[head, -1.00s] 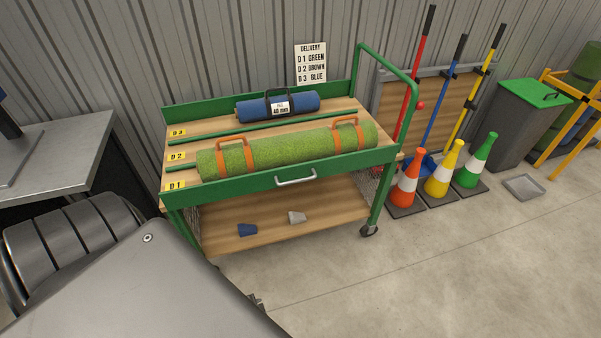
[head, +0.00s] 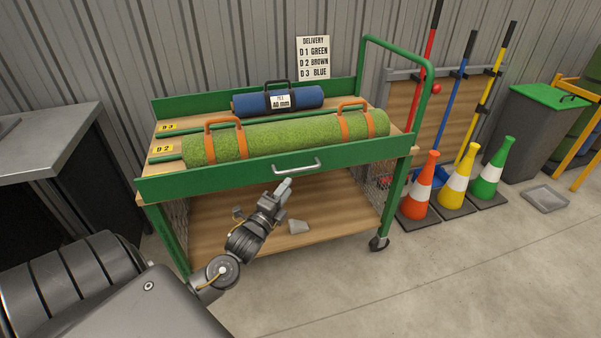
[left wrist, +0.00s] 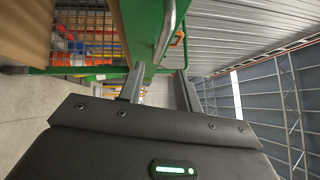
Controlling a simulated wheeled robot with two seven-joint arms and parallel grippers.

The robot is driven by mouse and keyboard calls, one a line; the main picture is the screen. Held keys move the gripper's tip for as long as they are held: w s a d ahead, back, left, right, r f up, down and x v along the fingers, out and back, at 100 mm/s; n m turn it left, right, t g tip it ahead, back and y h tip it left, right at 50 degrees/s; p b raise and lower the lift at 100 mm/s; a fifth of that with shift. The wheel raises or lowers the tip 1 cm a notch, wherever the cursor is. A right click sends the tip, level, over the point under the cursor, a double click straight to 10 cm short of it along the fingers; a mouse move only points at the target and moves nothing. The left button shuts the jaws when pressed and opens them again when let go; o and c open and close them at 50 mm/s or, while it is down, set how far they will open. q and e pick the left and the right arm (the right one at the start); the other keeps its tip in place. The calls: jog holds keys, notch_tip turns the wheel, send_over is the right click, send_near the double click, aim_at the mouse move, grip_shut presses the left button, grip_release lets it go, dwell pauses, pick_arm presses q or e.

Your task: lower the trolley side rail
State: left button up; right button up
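The green side rail (head: 225,180) runs along the trolley's front edge in the head view, standing up before the green turf roll (head: 290,139). Its silver handle (head: 297,167) is on the outer face. My left gripper (head: 284,187) is just below and in front of the handle, apart from it as far as I can see. In the left wrist view, the gripper's two fingers (left wrist: 160,88) are spread with nothing held between them. The handle (left wrist: 166,30) and the rail (left wrist: 138,30) lie ahead of them. My right gripper is not in view.
A blue roll (head: 255,103) lies at the trolley's back. The floor in front is clear.

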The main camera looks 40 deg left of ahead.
aim_at(301, 170)
pick_arm(q)
jog(key=x, duration=0.9)
jog(key=shift+w+f, duration=0.1)
jog(key=shift+w, duration=0.2)
grip_shut()
